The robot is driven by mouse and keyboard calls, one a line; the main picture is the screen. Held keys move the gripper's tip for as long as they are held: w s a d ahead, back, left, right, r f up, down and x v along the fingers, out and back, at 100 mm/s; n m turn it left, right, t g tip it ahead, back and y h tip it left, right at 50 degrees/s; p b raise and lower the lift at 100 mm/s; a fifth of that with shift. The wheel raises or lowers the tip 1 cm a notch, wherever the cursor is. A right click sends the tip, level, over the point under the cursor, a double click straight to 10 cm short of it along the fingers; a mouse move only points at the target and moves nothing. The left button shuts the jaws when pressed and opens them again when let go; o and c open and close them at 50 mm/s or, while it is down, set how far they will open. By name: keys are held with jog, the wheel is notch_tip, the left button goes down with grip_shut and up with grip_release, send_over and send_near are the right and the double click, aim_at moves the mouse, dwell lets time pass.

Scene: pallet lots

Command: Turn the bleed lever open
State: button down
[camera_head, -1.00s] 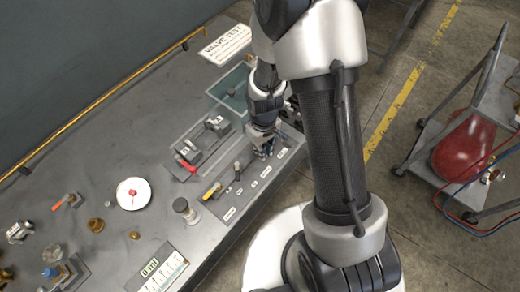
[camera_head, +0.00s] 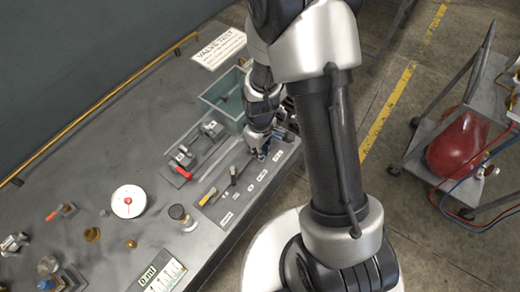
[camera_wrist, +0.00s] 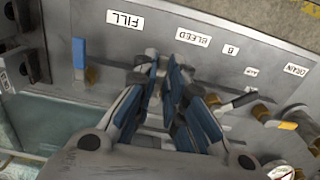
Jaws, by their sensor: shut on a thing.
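The valve panel (camera_wrist: 255,70) shows upside down in the wrist view, with labels such as FILL (camera_wrist: 125,20), BLEED (camera_wrist: 193,38) and DRAIN (camera_wrist: 295,70). My gripper (camera_wrist: 165,75) is shut just below the BLEED label, its blue-padded fingers on either side of the bleed lever's place. The lever itself is mostly hidden between the fingers, so its angle cannot be told. In the head view my gripper (camera_head: 261,153) is down at the panel's far end. A blue lever (camera_wrist: 79,52) stands on the FILL side; a black lever (camera_wrist: 239,101) is on the other side.
A yellow-handled lever (camera_head: 208,196) sits near the DRAIN label. A red-handled valve (camera_head: 183,172) and an open teal-walled tank (camera_head: 213,101) stand beside the panel. A white dial (camera_head: 128,202) and small fittings lie on the left of the bench.

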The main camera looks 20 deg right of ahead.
jog(key=c, duration=1.7)
grip_release()
jog(key=shift+o, duration=0.2)
notch_tip(320, 180, up, 12)
jog(key=s+d+r+m+t+b, duration=0.1)
jog(key=s+r+m+t, duration=0.3)
jog(key=s+r, duration=1.1)
notch_tip(320, 180, up, 2)
jog(key=m+b, duration=0.1)
jog(key=m, duration=0.2)
jog(key=shift+s+d+t, duration=0.2)
jog(key=shift+s+t, duration=0.1)
